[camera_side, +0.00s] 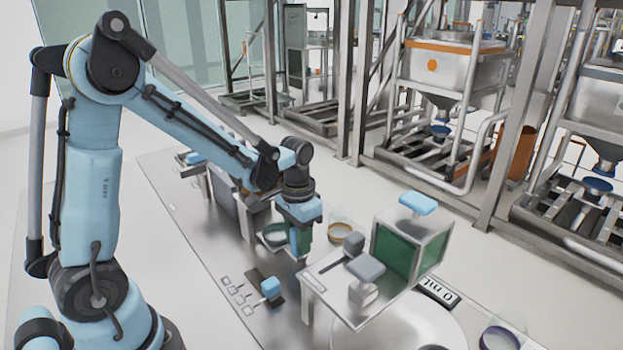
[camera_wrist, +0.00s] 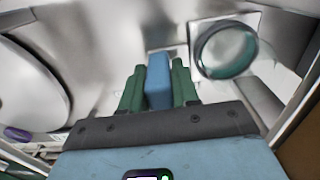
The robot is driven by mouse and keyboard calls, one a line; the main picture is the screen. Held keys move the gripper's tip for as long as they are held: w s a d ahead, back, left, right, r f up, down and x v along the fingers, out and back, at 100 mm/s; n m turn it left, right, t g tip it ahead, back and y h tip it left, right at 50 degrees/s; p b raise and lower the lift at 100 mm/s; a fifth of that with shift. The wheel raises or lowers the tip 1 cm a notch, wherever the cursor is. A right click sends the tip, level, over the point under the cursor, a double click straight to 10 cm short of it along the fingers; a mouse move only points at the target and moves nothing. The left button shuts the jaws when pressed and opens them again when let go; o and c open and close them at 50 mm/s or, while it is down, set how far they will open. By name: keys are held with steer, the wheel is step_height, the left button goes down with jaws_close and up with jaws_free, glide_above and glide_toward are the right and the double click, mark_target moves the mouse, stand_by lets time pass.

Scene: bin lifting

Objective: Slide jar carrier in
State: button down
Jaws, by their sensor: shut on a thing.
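My gripper (camera_side: 299,240) points down over the steel bench in the side view. In the wrist view its green fingers (camera_wrist: 158,85) are shut on a blue handle (camera_wrist: 158,78), one finger group on each side. A round glass jar (camera_wrist: 226,50) with a greenish inside sits in a pale square holder just right of the fingers, and I take this to be the jar carrier. In the side view the jar (camera_side: 274,234) shows just left of my gripper, partly behind it. The fingertips and the join between handle and carrier are hard to make out.
A steel box with green windows (camera_side: 411,240) and a blue top handle (camera_side: 418,203) stands right of my gripper. Another blue handle (camera_side: 270,287) sits on the bench in front. A brown-rimmed dish (camera_side: 340,233) lies behind. A round white plate (camera_side: 405,325) is at front right.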

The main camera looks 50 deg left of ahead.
steer(key=shift+a, duration=0.45)
steer(key=c, duration=0.9)
jaws_free()
steer(key=shift+r, duration=0.1)
step_height(320, 180, up, 12)
steer(key=shift+c, duration=0.4)
